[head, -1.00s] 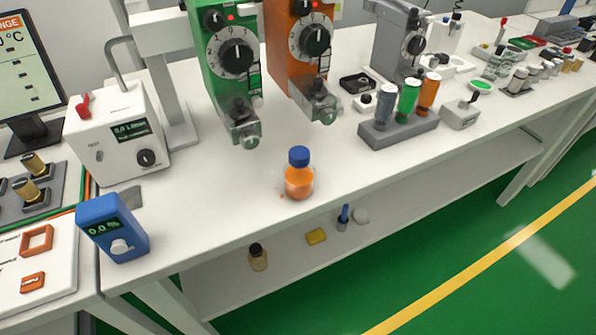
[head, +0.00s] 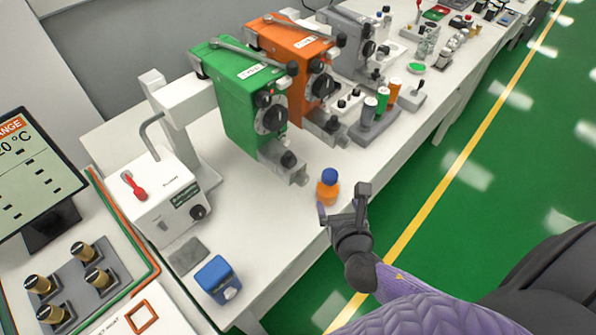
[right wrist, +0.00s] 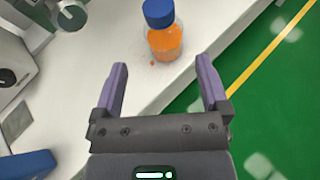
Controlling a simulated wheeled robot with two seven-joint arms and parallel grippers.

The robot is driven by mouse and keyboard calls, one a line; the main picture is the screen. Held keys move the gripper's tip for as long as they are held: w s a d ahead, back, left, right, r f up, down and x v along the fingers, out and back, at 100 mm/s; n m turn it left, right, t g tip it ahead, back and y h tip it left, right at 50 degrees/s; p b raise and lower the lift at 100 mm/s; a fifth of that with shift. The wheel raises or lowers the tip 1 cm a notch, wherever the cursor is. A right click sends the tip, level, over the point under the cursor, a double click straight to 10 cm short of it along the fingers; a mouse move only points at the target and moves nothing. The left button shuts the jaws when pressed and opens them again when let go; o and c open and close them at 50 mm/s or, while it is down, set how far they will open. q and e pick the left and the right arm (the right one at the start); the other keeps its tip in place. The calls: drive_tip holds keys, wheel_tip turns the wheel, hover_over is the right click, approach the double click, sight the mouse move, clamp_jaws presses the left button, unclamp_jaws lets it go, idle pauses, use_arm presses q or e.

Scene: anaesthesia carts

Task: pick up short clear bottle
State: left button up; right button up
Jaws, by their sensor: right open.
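A short clear bottle (head: 328,187) with orange liquid and a blue cap stands upright near the front edge of the white bench. It also shows in the right wrist view (right wrist: 165,42), at the top centre, just beyond the fingertips. My right gripper (head: 342,199) is open, its two purple-padded fingers (right wrist: 162,68) spread apart with nothing between them. It is on the near side of the bottle, pointing at it. Whether a finger touches the bottle cannot be told from the head view. My left gripper is not in view.
Green (head: 240,105) and orange (head: 291,65) vaporizers stand behind the bottle. A rack (head: 372,130) of coloured cylinders is farther right. A white box with a red switch (head: 160,200) and a blue meter (head: 217,280) are at left. Bench around the bottle is clear.

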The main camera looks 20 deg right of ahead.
sight(331, 177)
drive_tip(key=shift+n, duration=0.3)
drive_tip(key=b+x, duration=0.1)
drive_tip(key=x, duration=0.2)
drive_tip(key=r+b+x, duration=0.1)
drive_tip(key=x, duration=0.2)
drive_tip(key=r+b+x, duration=0.1)
drive_tip(key=x, duration=0.2)
drive_tip(key=shift+w+d+f, duration=0.15)
drive_tip(key=shift+w+d, duration=0.15)
drive_tip(key=shift+w, duration=0.55)
drive_tip(key=shift+c, duration=1.5)
drive_tip(key=c, duration=1)
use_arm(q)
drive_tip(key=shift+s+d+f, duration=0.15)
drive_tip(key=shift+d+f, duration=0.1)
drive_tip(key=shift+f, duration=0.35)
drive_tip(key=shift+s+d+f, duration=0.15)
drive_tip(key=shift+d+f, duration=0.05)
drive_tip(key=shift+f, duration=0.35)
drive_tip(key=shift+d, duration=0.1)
